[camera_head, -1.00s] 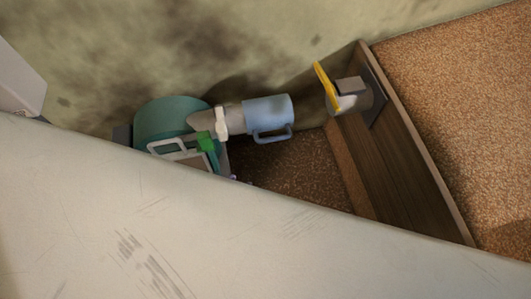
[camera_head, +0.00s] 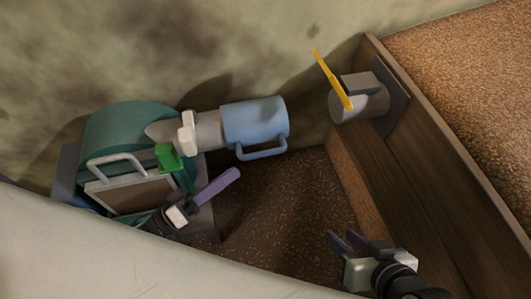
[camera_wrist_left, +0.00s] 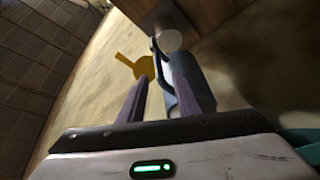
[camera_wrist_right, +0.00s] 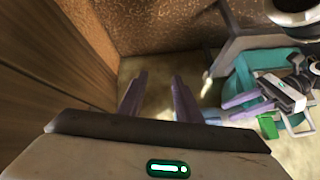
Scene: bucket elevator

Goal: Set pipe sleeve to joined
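The pipe sleeve (camera_head: 255,120) is a blue cylinder with a loop handle on its lower side. It sits around the grey pipe (camera_head: 207,130) from the teal housing (camera_head: 125,130). A grey pipe stub (camera_head: 360,106) faces it from the wooden wall, with a clear gap between. My left gripper (camera_head: 228,178) is below the sleeve, apart from it; its purple fingers (camera_wrist_left: 160,85) are spread and empty in the left wrist view. My right gripper (camera_head: 345,240) is low beside the wooden wall; its fingers (camera_wrist_right: 158,85) are apart and empty.
A yellow lever (camera_head: 333,80) stands at the stub's end. A green block (camera_head: 169,157), a white clamp-like piece (camera_head: 187,132) and a framed hatch with a handle (camera_head: 130,185) are around the housing. The wooden wall (camera_head: 430,180) bounds the right. Brown speckled floor (camera_head: 285,200) lies open between.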

